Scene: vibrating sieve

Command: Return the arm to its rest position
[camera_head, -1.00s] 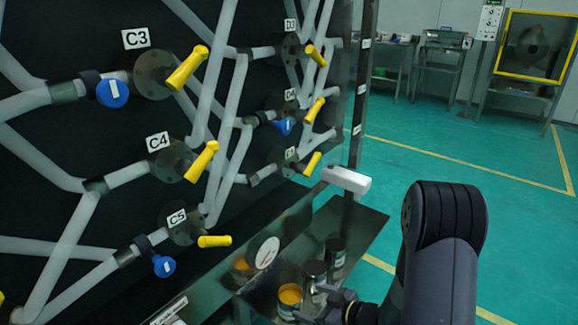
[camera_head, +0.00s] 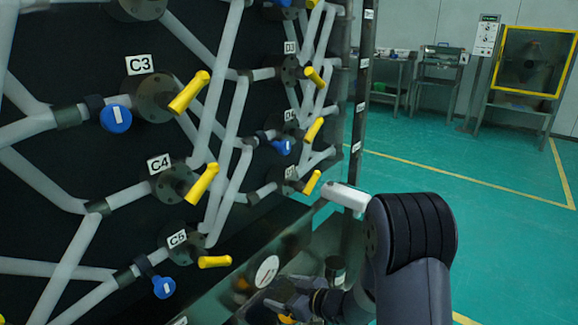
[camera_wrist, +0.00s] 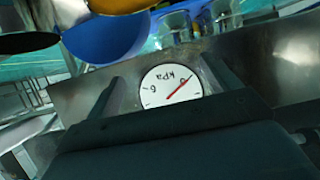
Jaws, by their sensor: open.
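My arm (camera_head: 412,250) bends at the lower right of the head view, with its dark rounded elbow in front of the green floor. My gripper (camera_head: 280,296) is above the metal shelf at the bottom of the panel, in front of the white round gauge (camera_head: 266,270). In the wrist view, my gripper's two dark fingers (camera_wrist: 165,82) stand apart with nothing held between them. The gauge dial (camera_wrist: 171,86), marked kPa with a red needle, shows between and beyond them. I cannot tell the exact distance to it.
A dark can (camera_head: 334,270) stands on the shelf right of my gripper; a yellow-topped one is mostly hidden behind it. The pipe panel with yellow handles (camera_head: 190,92) and blue valves (camera_head: 116,118) fills the left. Open green floor (camera_head: 480,170) lies right.

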